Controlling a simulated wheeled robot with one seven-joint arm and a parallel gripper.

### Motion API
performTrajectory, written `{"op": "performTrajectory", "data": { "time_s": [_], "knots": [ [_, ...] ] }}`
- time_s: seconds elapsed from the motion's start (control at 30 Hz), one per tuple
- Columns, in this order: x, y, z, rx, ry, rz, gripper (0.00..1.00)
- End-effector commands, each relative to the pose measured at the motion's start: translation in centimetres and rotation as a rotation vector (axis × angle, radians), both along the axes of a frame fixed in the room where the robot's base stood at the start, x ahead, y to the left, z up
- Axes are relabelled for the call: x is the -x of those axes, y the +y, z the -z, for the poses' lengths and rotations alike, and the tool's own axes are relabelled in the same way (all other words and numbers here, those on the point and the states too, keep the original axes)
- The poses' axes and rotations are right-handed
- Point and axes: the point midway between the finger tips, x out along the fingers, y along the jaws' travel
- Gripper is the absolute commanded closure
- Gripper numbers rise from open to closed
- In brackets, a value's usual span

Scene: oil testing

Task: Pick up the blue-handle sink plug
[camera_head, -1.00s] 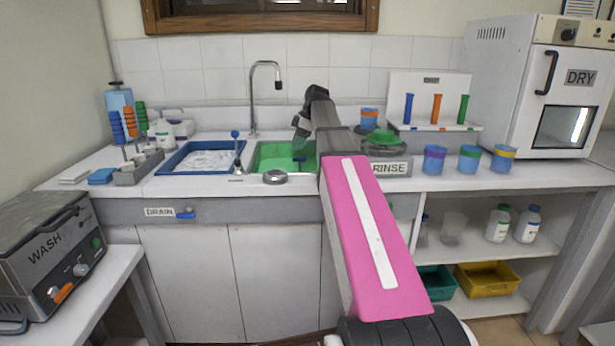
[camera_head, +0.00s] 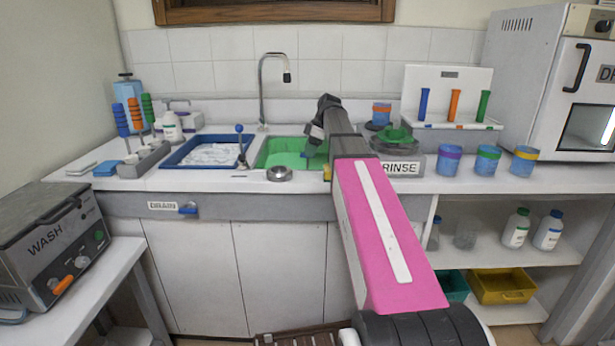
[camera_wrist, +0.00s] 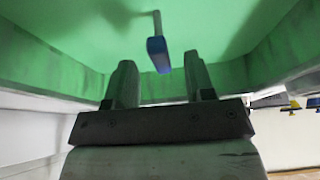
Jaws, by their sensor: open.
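In the wrist view the sink plug's blue handle (camera_wrist: 158,54) hangs in front of a green surface, at the end of a thin pale rod. The plug's base is not clear. My gripper (camera_wrist: 160,72) is open and empty. Its two fingers point toward the handle, which appears between and just beyond the tips. In the head view my gripper (camera_head: 316,134) reaches down over the right part of the green sink basin (camera_head: 277,151). A small blue patch shows below it in the basin, probably the handle; the arm hides part of this area.
A blue-rimmed basin (camera_head: 185,164) with foam lies left of the green one. A blue-knobbed lever (camera_head: 240,143) stands between them. A tall tap (camera_head: 262,90) rises behind. A round metal piece (camera_head: 279,173) sits at the front edge. The RINSE box (camera_head: 401,167) is close right of my arm.

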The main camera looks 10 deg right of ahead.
Motion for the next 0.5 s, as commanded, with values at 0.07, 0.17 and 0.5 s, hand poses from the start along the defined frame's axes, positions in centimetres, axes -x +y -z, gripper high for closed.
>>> {"op": "performTrajectory", "data": {
  "time_s": [0.07,0.17,0.5],
  "knots": [
    [0.0,0.5,1.0,0.000,0.002,-0.001,0.51],
    [-0.1,1.1,2.3,0.000,0.001,-0.002,0.51],
    [-0.3,1.8,4.0,0.000,0.000,0.000,0.51]
  ]
}}
